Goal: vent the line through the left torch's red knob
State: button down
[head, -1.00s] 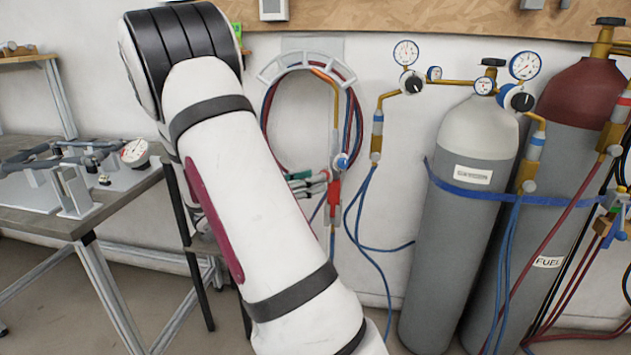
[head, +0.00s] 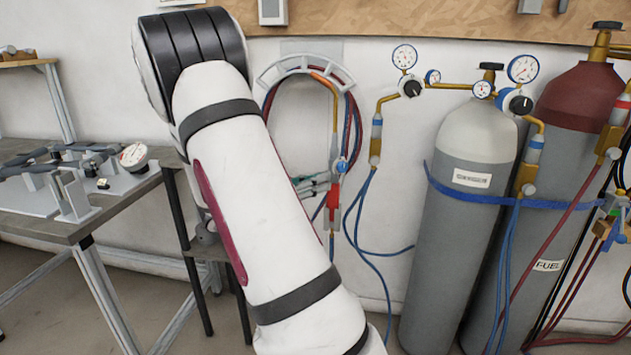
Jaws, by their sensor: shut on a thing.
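The left torch (head: 334,130) hangs upright on the wall, its brass tube running down to a blue knob (head: 341,166) and a red part (head: 333,196). My gripper (head: 321,186) shows only in part, its thin fingers coming from behind my arm at the torch's left side, level with the space between the blue knob and the red part. My arm covers the rest of the gripper.
Coiled red and blue hoses hang from a wall bracket (head: 295,68) around the torch. A grey cylinder (head: 455,240) and a maroon-topped fuel cylinder (head: 577,100) with gauges stand right. A workbench (head: 75,228) stands left. Blue hoses (head: 372,258) loop below the torch.

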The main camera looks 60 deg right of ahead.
jog(key=shift+r+p, duration=0.1)
jog(key=shift+p, duration=0.45)
jog(key=n+p, duration=0.5)
jog(key=n, duration=0.2)
jog(key=n+p, duration=0.5)
jog(key=n, duration=0.2)
jog(key=n+p, duration=0.5)
jog(key=n, duration=0.1)
jog(key=shift+w+f+n, duration=0.1)
jog(key=shift+f+n, duration=0.25)
jog(key=shift+n, duration=0.05)
jog(key=c, duration=1.4)
grip_release()
jog(key=v, duration=1.2)
